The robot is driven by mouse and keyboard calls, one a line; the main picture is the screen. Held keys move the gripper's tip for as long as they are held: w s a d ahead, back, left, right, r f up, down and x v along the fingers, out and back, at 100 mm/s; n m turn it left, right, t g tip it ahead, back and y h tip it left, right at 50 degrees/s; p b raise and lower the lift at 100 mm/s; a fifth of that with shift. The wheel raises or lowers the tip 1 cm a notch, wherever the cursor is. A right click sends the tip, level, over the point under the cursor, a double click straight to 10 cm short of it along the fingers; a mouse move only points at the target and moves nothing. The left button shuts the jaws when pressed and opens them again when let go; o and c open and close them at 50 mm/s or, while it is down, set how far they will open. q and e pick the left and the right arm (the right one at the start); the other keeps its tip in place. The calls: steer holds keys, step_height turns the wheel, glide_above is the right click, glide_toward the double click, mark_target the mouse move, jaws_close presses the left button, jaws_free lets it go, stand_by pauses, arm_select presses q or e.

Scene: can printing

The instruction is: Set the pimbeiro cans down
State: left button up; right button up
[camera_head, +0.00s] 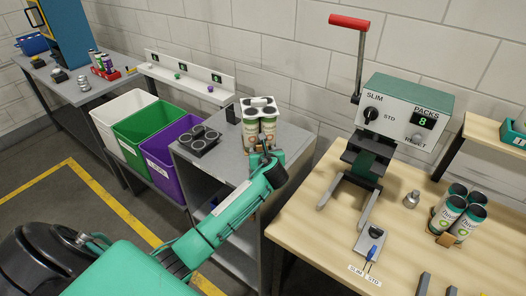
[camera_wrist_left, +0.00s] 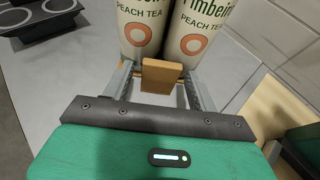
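The pimbeiro cans (camera_head: 251,130) are cream cans marked "Peach Tea", grouped under a white top piece (camera_head: 259,103) with round openings. They stand upright, apparently on the grey cabinet top (camera_head: 291,143). Two of them fill the top of the left wrist view (camera_wrist_left: 195,35), with a wooden block (camera_wrist_left: 161,76) at their foot on my side. My left gripper (camera_head: 261,157) is at the near side of the cans. In the wrist view its fingers (camera_wrist_left: 160,86) stand either side of the block, with gaps showing, so it looks open. My right gripper is not in view.
A black tray with round holes (camera_head: 199,141) lies left of the cans on the cabinet. White, green and purple bins (camera_head: 174,158) stand further left. Right is a wooden table (camera_head: 325,236) with a press (camera_head: 404,113) and a carrier of white-green cans (camera_head: 459,214).

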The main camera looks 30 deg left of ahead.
arm_select(q)
steer(key=shift+r, duration=0.1)
steer(key=shift+s+d, duration=0.2)
steer(key=b+v, duration=0.2)
steer(key=v, duration=0.8)
steer(key=shift+v, duration=0.8)
